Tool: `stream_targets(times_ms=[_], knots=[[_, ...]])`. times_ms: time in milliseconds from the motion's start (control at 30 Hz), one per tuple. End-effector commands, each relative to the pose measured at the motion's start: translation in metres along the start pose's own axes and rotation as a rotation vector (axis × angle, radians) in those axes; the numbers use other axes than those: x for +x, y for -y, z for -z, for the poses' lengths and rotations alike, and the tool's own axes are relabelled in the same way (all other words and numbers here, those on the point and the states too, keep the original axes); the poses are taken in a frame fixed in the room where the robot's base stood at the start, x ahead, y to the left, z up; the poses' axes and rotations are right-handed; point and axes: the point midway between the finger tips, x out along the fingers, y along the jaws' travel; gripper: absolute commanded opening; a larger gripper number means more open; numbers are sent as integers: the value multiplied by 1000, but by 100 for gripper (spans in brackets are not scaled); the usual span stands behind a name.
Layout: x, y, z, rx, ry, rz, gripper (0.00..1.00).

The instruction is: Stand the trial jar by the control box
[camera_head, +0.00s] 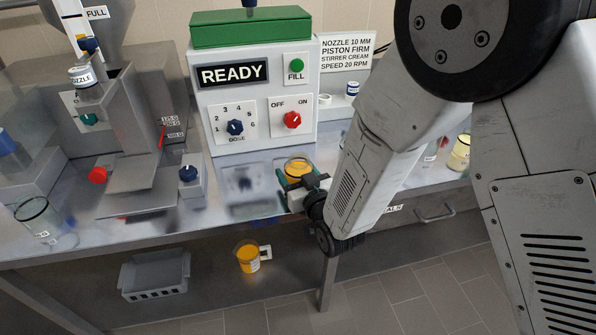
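A clear jar with an orange filling (298,167), which looks like the trial jar, is at the front right of the control box (205,128). My gripper (300,184) has its dark green fingers close against both sides of this jar and appears shut on it. The jar is roughly upright. Its lower part is hidden by the gripper, so I cannot tell whether its base touches the steel bench. The control box is white with a green top, a READY display, a blue dose knob and a red off/on knob.
A dispensing machine (139,172) with a red knob stands left on the bench. An empty glass (38,216) is at far left. Below are a grey crate (155,274) and another orange-filled jar (248,258). A yellow jar (460,152) stands right, beyond my arm.

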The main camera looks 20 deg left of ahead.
Motion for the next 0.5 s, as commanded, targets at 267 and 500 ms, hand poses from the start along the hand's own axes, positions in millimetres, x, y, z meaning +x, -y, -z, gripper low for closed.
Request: stream_targets(times_ms=[267, 500], knots=[[0, 0, -1, 0, -2, -1, 34], [0, -2, -3, 1, -2, -3, 82]])
